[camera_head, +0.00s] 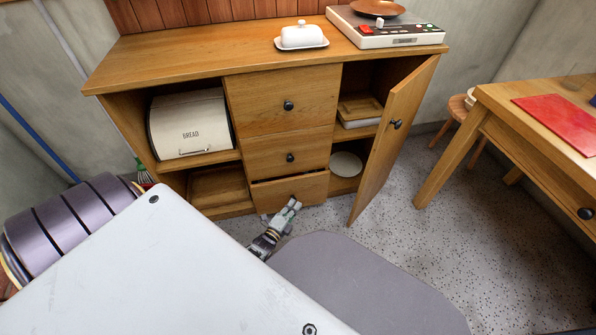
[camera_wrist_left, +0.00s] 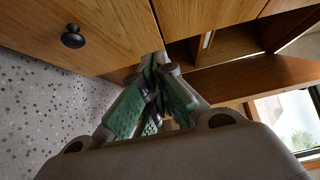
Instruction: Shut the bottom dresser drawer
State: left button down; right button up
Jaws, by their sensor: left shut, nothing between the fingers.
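The wooden dresser (camera_head: 170,50) has a column of three drawers in its middle. The bottom drawer (camera_head: 314,188) stands a little out, with a dark gap along its top edge. My left gripper (camera_head: 293,203) is shut and empty, low at the front of this drawer. It hides part of the drawer front and its knob; contact cannot be told. In the left wrist view the shut left fingers (camera_wrist_left: 158,66) are close to a wooden edge, with a wooden panel and dark knob (camera_wrist_left: 73,36) to the left. My right gripper is not in view.
The right dresser door (camera_head: 395,125) hangs open beside the drawers. The left compartment holds a bread box (camera_head: 190,125). A butter dish (camera_head: 302,36) and a cooking device (camera_head: 385,27) stand on top. A table (camera_head: 500,105) is at right; speckled floor (camera_head: 390,235) lies clear between.

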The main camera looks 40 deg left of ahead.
pick_arm(q)
jog(key=shift+s+d, duration=0.1)
jog(key=shift+s, duration=0.95)
jog(key=c, duration=2.2)
grip_release()
